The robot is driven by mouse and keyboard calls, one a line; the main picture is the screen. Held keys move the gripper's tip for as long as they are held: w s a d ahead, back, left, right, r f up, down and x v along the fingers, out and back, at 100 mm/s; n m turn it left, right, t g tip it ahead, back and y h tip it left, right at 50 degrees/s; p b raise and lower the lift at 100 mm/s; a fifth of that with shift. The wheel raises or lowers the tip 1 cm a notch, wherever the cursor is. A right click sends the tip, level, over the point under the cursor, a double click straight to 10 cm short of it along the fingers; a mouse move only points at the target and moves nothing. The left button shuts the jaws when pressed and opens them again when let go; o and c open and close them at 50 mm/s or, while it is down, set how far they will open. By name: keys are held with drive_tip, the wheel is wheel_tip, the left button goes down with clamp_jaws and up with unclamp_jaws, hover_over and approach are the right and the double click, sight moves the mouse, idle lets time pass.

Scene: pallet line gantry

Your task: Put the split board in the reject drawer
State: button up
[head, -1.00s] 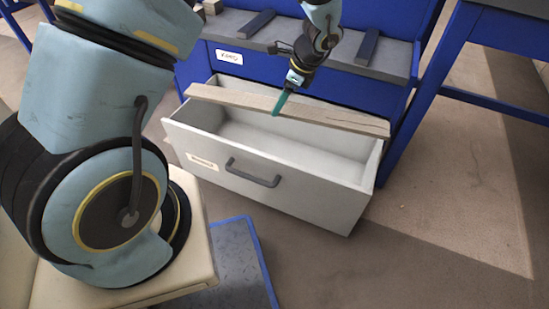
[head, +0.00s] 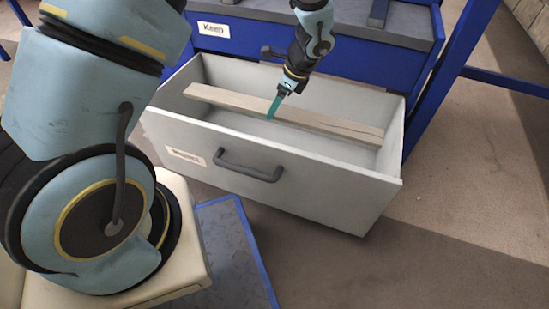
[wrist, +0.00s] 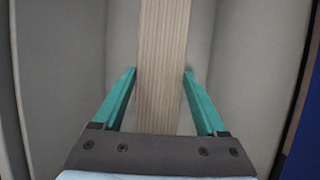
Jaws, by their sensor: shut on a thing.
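The split board (head: 228,99) is a long pale wooden plank with a crack near its right end. In the head view it lies lengthwise inside the open light-grey reject drawer (head: 320,190), below the rim. My gripper (head: 275,106) reaches down into the drawer and is shut on the board near its middle. In the wrist view the teal fingers of my gripper (wrist: 160,90) stand on both sides of the board (wrist: 163,50), with drawer floor to either side. I cannot tell whether the board touches the floor.
A blue bench with a grey top and a "Keep" label (head: 213,30) stands behind the drawer. The drawer has a dark handle (head: 248,166) in front. A blue-edged floor plate (head: 232,250) lies before it. Floor at the right is clear.

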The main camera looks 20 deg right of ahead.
sight(287, 112)
wheel_tip(287, 112, down, 10)
drive_tip(key=b, duration=0.4)
drive_tip(key=shift+b, duration=0.3)
drive_tip(key=shift+f, duration=0.1)
drive_tip(key=shift+f, duration=0.5)
drive_tip(key=o, duration=1.6)
drive_tip(key=p+v, duration=0.5)
drive_tip(key=v, duration=0.8)
drive_tip(key=shift+w+r+p, duration=0.1)
drive_tip(key=shift+w+p, duration=0.05)
drive_tip(key=shift+p, duration=0.25)
drive_tip(key=shift+a, duration=0.1)
